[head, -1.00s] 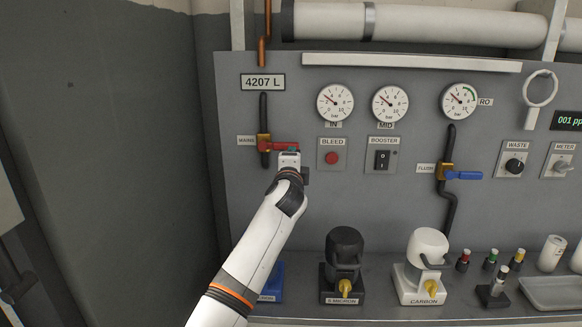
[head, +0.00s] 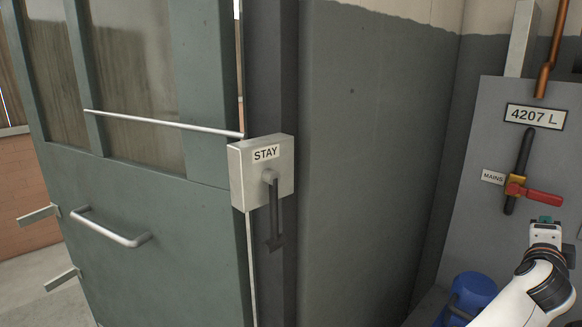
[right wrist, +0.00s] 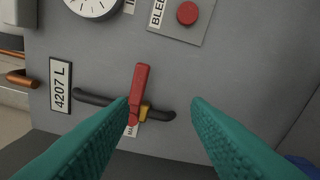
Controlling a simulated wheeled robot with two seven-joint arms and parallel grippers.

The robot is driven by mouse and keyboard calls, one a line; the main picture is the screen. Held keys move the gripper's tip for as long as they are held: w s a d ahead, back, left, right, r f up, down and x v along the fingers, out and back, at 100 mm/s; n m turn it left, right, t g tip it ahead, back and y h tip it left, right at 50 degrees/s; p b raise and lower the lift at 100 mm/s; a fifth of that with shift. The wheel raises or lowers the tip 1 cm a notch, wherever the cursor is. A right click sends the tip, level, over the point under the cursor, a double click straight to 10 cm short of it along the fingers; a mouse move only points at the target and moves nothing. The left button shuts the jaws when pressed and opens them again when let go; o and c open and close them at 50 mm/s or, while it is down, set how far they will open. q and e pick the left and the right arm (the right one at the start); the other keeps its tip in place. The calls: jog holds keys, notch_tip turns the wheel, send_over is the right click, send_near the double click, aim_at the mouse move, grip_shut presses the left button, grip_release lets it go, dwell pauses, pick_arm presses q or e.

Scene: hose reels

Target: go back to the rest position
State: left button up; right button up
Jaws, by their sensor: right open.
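My right gripper (head: 545,220) shows at the right edge of the head view, with its teal fingertips just below the red lever of the MAINS valve (head: 542,196). In the right wrist view my right gripper (right wrist: 160,101) is open, its teal fingers well apart with nothing held between them. The red lever (right wrist: 140,86) lies beyond the left finger's tip, which overlaps it in the picture; touching or apart is hard to tell. In the head view the lever points right, across the upright dark pipe. My left gripper is not in view.
A grey-green door (head: 160,230) with a bar handle stands at the left. A STAY box (head: 262,172) with a dark lever is beside its edge. A blue housing (head: 470,296) stands below the panel. The red BLEED button (right wrist: 187,13) is nearby.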

jog(key=s+a+f+n+g+y, duration=0.1)
jog(key=s+a+f+n+y, duration=0.3)
jog(key=a+f+n, duration=0.55)
jog(key=s+a+f+n+g+y, duration=0.1)
jog(key=s+a+f+n+y, duration=0.3)
jog(key=a+f+n, duration=0.5)
jog(key=s+a+f+n+g+y, duration=0.2)
jog(key=s+a+f+n+g, duration=0.2)
jog(key=s+a+f, duration=0.55)
jog(key=s+a+f+n+g+y, duration=0.35)
jog(key=s+a+f, duration=0.2)
jog(key=s, duration=0.65)
notch_tip(320, 180, down, 26)
jog(key=s+d, duration=0.1)
jog(key=s, duration=0.1)
jog(key=s+d+f+g+h, duration=0.1)
jog(key=s+d+f+g, duration=0.1)
jog(key=s+f, duration=1.3)
jog(key=shift+s+d+f, duration=0.2)
jog(key=shift+s+d, duration=0.1)
jog(key=shift+d, duration=0.2)
jog(key=shift+c, duration=0.8)
jog(key=shift+s, duration=0.15)
